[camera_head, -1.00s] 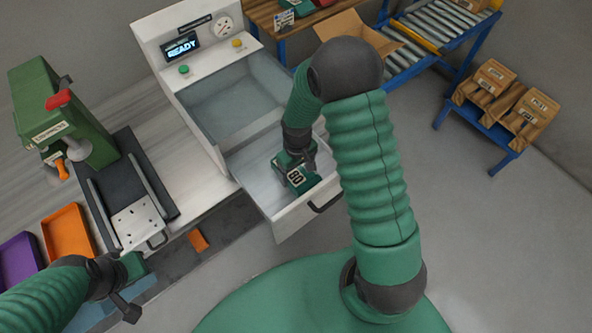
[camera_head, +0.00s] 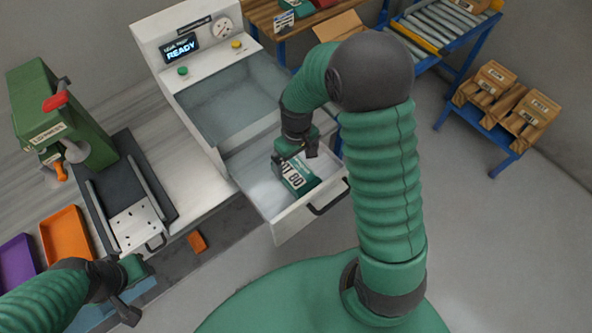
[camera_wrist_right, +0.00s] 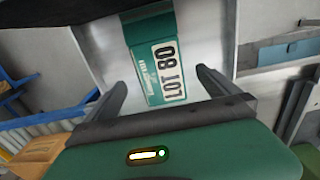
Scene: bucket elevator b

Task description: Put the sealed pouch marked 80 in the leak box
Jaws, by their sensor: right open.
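The green pouch (camera_head: 298,177) with a white label lies flat in the open drawer of the leak box. The right wrist view shows the same pouch (camera_wrist_right: 157,62), and its label reads LOT 80. The leak box (camera_head: 204,152) is a white cabinet with a clear lid and a display reading READY. Its drawer (camera_head: 282,222) is pulled out. My right gripper (camera_head: 297,150) is just above the pouch's far end.
A green press (camera_head: 62,115) stands at the left with a perforated plate (camera_head: 137,222). Orange (camera_head: 68,238) and purple (camera_head: 17,262) trays lie at the left edge. Grey floor is clear at the right.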

